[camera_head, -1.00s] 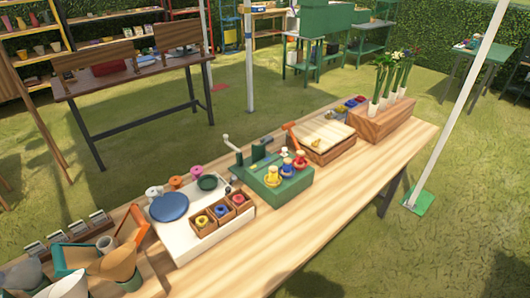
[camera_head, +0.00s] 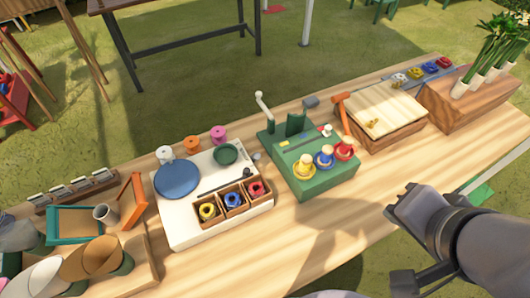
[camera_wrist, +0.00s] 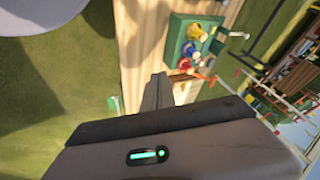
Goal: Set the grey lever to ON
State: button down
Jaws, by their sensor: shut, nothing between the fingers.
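The grey lever (camera_head: 264,105) stands up at the back left corner of the green box (camera_head: 318,178) on the wooden table, with a pale knob at its top. In the wrist view the green box (camera_wrist: 177,38) is near the top, and the lever (camera_wrist: 238,34) sticks out at its right. My gripper (camera_head: 404,203) is at the right of the head view, to the right of and apart from the green box. It also shows in the wrist view (camera_wrist: 158,88), shut and empty. I cannot read any ON marking.
Yellow, blue and red knobbed pieces (camera_head: 324,156) stand at the box's front. An orange hammer-shaped piece (camera_head: 342,112) is right of it, beside a wooden crate (camera_head: 384,110). A white tray (camera_head: 178,232) with a blue disc (camera_head: 177,180) is left. Bare tabletop (camera_head: 300,235) lies in front.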

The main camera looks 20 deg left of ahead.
jog(key=w+a+f+m+g+y, duration=0.1)
jog(key=w+a+m+y, duration=0.15)
jog(key=a, duration=0.35)
jog(key=w+a+f+m+g+y, duration=0.1)
jog(key=w+a+f+y, duration=0.1)
jog(key=w+a, duration=0.25)
jog(key=m, duration=0.8)
send_near(254, 158)
jog(key=shift+g+y, duration=0.25)
jog(key=shift+g, duration=0.15)
jog(key=d, duration=0.1)
jog(key=w+d, duration=0.1)
jog(key=d, duration=0.2)
jog(key=shift+w+d+r, duration=0.25)
jog(key=shift+w+d, duration=0.05)
jog(key=shift+w, duration=0.05)
jog(key=b+x, duration=0.4)
jog(key=x, duration=0.6)
jog(key=shift+r+p, duration=0.2)
jog(key=shift+p, duration=0.1)
